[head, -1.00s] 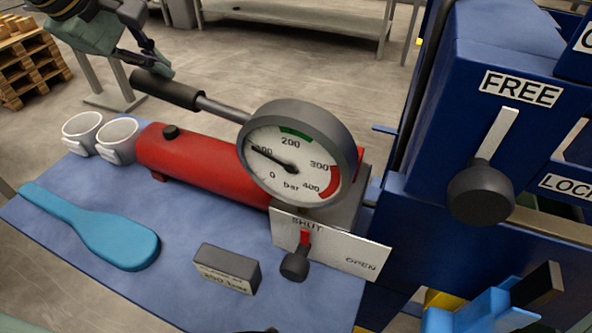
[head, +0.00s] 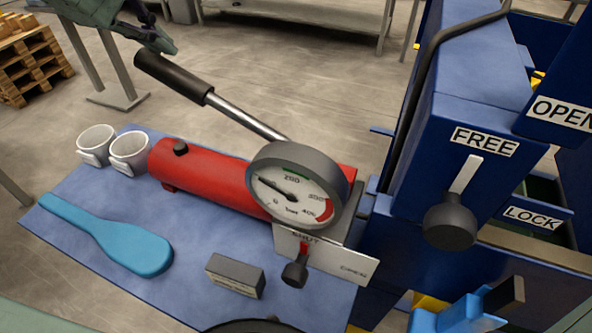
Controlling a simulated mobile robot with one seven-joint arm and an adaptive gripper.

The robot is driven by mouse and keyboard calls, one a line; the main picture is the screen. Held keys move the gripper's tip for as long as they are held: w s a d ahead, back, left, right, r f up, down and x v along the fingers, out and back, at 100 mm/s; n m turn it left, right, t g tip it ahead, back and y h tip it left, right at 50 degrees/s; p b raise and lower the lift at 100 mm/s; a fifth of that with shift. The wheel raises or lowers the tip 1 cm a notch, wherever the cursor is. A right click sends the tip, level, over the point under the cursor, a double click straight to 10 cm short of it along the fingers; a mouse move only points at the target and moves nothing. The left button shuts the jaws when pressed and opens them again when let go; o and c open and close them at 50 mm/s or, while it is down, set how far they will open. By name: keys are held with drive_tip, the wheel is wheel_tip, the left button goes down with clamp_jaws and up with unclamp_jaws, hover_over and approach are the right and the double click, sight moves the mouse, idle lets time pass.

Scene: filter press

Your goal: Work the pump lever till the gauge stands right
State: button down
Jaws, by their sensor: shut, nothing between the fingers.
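The pump lever, with its black grip (head: 174,76) and steel rod (head: 243,117), slants up to the left from the red pump body (head: 215,180). My gripper (head: 168,47) is at the upper left, just above the grip's free end; its fingers are shut and empty. I cannot tell whether they touch the grip. The round gauge (head: 297,190) faces me; its needle points left, near the 100 mark. A green band lies just past 200 and a red band near 400. The valve knob (head: 295,273) below the gauge points to SHUT.
A small block sign (head: 235,275), a blue paddle (head: 120,243) and two white cups (head: 130,152) stand on the blue mat (head: 180,285). The blue press frame (head: 455,110) at right carries a black knob (head: 450,222) under FREE.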

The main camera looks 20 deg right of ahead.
drive_tip(key=shift+f, duration=0.15)
drive_tip(key=f+b, duration=0.2)
drive_tip(key=f, duration=0.1)
drive_tip(key=f+b, duration=0.3)
drive_tip(key=f, duration=0.1)
drive_tip(key=w+a+f+b, duration=0.1)
drive_tip(key=f+b, duration=0.2)
drive_tip(key=f, duration=0.1)
drive_tip(key=shift+a, duration=0.1)
drive_tip(key=r+p, duration=0.2)
drive_tip(key=r, duration=0.2)
drive_tip(key=d+r+p, duration=0.1)
drive_tip(key=r+p, duration=0.2)
drive_tip(key=s+r+p, duration=0.1)
drive_tip(key=r+p, duration=0.2)
drive_tip(key=r, duration=0.1)
drive_tip(key=shift+d+r, duration=0.15)
drive_tip(key=shift+r, duration=0.15)
wheel_tip(320, 180, down, 11)
drive_tip(key=w+a+b, duration=0.1)
drive_tip(key=b, duration=0.7)
drive_tip(key=r+p, duration=0.5)
drive_tip(key=r, duration=0.2)
drive_tip(key=s+d+r+p, duration=0.1)
drive_tip(key=r+p, duration=0.2)
drive_tip(key=r, duration=0.1)
drive_tip(key=shift+p, duration=0.3)
drive_tip(key=shift+f, duration=0.15)
